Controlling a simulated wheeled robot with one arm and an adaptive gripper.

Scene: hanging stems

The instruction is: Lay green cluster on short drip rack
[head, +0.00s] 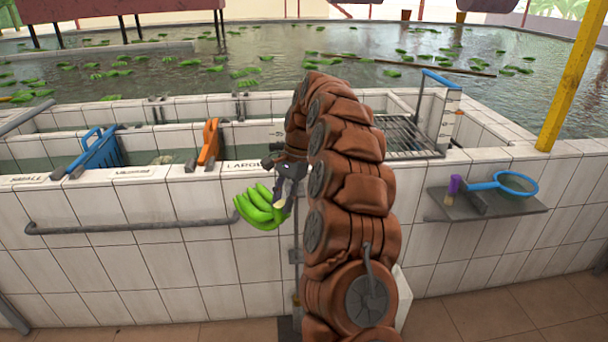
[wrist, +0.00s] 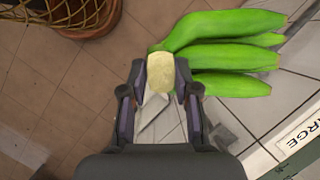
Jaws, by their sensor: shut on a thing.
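The green cluster (head: 262,207) is a hand of several green bananas with a pale cut crown. It hangs in front of the white tiled tank wall in the head view. My gripper (head: 284,182) is shut on its crown, and the bananas stick out to the left. In the wrist view the gripper (wrist: 160,85) pinches the pale crown, and the cluster (wrist: 225,55) extends to the right. The drip rack (head: 412,135) is a barred metal rack over the trough at the right, partly hidden behind my brown arm; I cannot tell whether it is the short one.
A tiled ledge (head: 150,172) with lettering runs along the tank. A blue divider (head: 97,150) and an orange one (head: 209,141) stand in the trough. A grey rail (head: 130,227) crosses the wall. A shelf (head: 490,205) holds a blue net. A basket (wrist: 85,15) stands on the floor.

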